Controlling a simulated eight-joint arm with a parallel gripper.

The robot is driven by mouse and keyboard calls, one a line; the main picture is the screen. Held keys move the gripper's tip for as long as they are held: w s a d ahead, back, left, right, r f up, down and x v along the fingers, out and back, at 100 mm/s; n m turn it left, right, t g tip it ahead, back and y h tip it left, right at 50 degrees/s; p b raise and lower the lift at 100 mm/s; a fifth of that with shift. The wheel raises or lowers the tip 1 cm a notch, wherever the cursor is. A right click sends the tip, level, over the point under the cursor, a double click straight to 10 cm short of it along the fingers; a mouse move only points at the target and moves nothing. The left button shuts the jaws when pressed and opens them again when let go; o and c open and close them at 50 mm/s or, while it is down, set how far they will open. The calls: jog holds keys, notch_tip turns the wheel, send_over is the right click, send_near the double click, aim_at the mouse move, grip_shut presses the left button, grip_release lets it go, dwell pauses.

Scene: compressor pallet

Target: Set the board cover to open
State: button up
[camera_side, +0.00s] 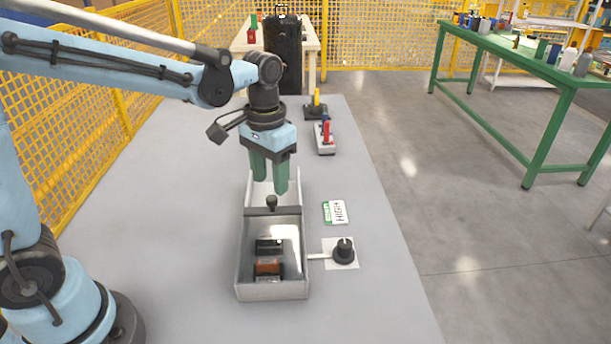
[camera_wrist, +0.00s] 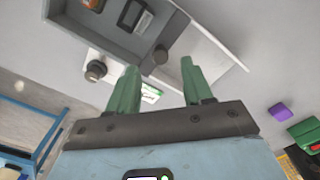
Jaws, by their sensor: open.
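The metal board box (camera_side: 241,270) stands on the grey surface; its black and orange parts (camera_side: 268,268) show inside. The board cover (camera_side: 290,232) seems to be a shiny, see-through pane over the box; its exact edges are hard to tell.
A black dial (camera_side: 344,251) on a white plate and a HIGH label (camera_side: 336,212) lie right of the box. A red-and-blue lever unit (camera_side: 325,138) and a yellow-handled unit (camera_side: 316,107) stand behind. The near right surface is clear.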

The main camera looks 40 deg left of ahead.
aim_at(272, 197)
jog(key=shift+f, duration=2.1)
jog(key=shift+c, duration=0.5)
grip_shut()
